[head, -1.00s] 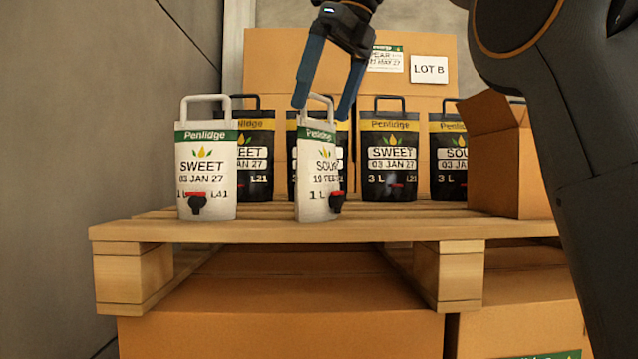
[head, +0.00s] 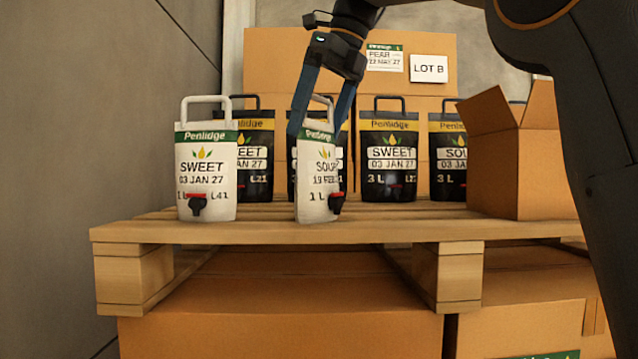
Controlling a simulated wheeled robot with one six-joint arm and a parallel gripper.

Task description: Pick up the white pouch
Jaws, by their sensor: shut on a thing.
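Two white pouches with green bands stand upright on the wooden pallet (head: 290,233). The left one, the SWEET white pouch (head: 205,180), is face-on, with a red and black tap low on its front. The right one, the SOUR white pouch (head: 316,180), is turned to the side and its tap points right. My gripper (head: 319,124) reaches down from above with its blue fingers on either side of the top of the SOUR pouch, by its handle. It is shut on that pouch, which still rests on the pallet. The exact contact is partly hidden.
Several black pouches, such as the SWEET black pouch (head: 388,155), stand close behind the white ones. An open cardboard box (head: 520,178) stands at the right. A large carton (head: 290,65) with a LOT B label is behind. A grey wall (head: 80,110) is at the left.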

